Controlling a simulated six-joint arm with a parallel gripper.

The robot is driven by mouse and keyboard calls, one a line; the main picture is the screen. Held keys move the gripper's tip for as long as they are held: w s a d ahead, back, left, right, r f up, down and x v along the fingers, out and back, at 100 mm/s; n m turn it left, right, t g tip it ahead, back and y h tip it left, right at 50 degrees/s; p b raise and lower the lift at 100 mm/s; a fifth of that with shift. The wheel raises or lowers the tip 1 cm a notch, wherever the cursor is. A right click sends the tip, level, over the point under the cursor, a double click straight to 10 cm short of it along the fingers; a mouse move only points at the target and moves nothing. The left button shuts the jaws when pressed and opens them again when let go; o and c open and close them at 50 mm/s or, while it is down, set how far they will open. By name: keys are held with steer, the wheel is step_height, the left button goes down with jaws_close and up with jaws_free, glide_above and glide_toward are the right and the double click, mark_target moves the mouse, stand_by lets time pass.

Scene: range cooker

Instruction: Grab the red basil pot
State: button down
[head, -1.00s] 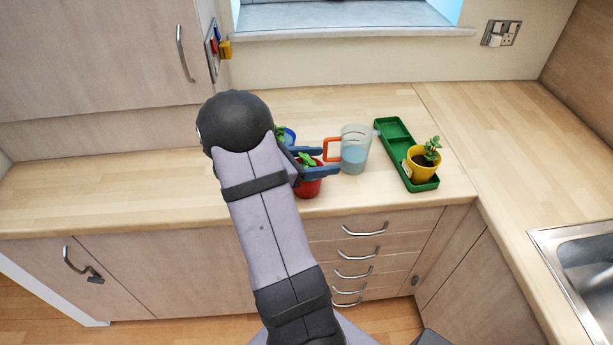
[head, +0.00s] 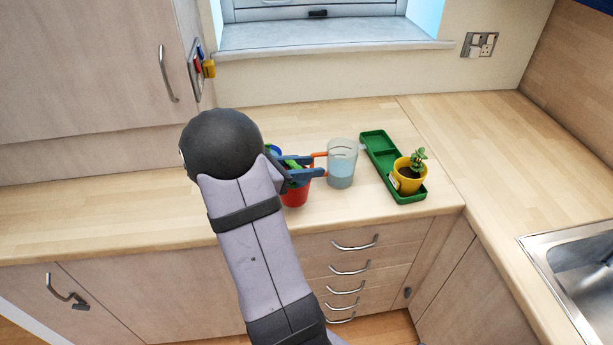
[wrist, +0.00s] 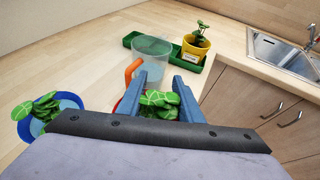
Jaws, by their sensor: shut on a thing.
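The red basil pot (head: 296,196) stands near the counter's front edge, partly hidden by my gripper and arm in the head view. In the wrist view its green leaves (wrist: 158,102) show between the two blue fingers, with a bit of red rim at the left. My gripper (head: 318,166) is shut on the red pot, one finger on each side of it. I cannot tell whether the pot is lifted off the counter.
A clear jug (head: 342,165) with an orange handle and water stands just beyond the fingers. A green tray (head: 378,146) holds a yellow plant pot (head: 408,178). A blue pot (wrist: 24,128) with a plant is at left in the wrist view. The sink (head: 580,262) is at right.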

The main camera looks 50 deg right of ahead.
step_height(320, 180, up, 7)
steer(key=shift+b, duration=0.4)
steer(key=shift+w+a+f, duration=0.1)
steer(key=shift+f, duration=0.05)
